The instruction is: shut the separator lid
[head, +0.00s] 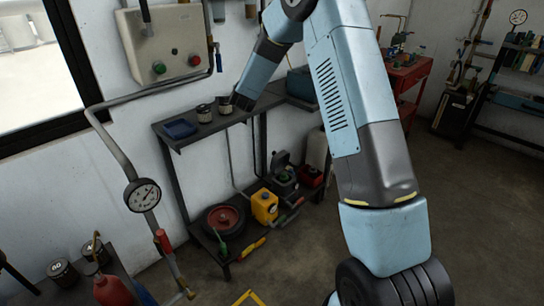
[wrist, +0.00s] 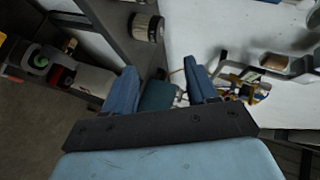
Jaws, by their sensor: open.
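A dark box-like unit (head: 285,182) on the lower shelf in the head view has an upright dark flap (head: 282,161) at its back. It may be the separator with its lid raised, but I cannot be sure. My gripper (wrist: 160,68) is open in the wrist view, its two blue fingers apart with nothing held between them. A teal box (wrist: 158,95) shows beyond and between the fingers. In the head view my arm reaches across to the upper shelf, and its end is near the cans there; the fingertips are not clear.
The two-level rack (head: 170,139) stands against the wall. Its upper shelf holds a blue tray (head: 180,128) and cans (head: 204,113). A red round item (head: 222,218) and a yellow box (head: 264,206) are below. A pipe with a gauge (head: 142,195) is at left. Floor is open at right.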

